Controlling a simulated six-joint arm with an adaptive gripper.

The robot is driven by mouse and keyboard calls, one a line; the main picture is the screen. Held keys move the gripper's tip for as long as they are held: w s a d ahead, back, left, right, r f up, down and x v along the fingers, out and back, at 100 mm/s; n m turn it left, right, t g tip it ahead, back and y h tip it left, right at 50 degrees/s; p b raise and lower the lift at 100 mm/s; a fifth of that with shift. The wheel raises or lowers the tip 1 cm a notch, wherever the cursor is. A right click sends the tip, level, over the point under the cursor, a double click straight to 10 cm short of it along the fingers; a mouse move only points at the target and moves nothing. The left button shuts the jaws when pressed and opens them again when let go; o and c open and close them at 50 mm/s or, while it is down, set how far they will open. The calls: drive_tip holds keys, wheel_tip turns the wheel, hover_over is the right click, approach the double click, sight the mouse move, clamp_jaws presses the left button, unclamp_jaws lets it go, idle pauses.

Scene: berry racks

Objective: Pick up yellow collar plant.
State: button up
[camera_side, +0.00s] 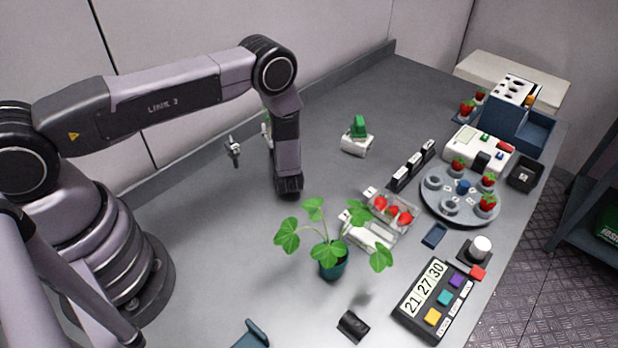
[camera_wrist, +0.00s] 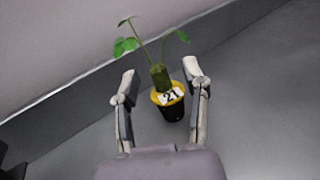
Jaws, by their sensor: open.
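In the wrist view the yellow collar plant (camera_wrist: 174,110) stands upright on the grey table near the back wall. It has a black pot, a yellow rim, a white tag reading 21 and thin stems with green leaves. My gripper (camera_wrist: 160,72) is open, its two fingers spread to the left and right of the plant in the picture. No clear contact shows. In the side view one finger shows left of my forearm, and the yellow collar plant is mostly or wholly hidden behind my arm.
Another leafy plant in a green pot (camera_side: 333,265) stands at the table's front middle. Berry punnets (camera_side: 393,212), a round grey carousel (camera_side: 460,207) and a timer box (camera_side: 433,300) lie to the right.

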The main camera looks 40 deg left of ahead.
drive_tip(key=shift+w+a, duration=0.4)
drive_tip(key=shift+a, duration=0.15)
clamp_jaws()
drive_tip(key=shift+r, duration=0.1)
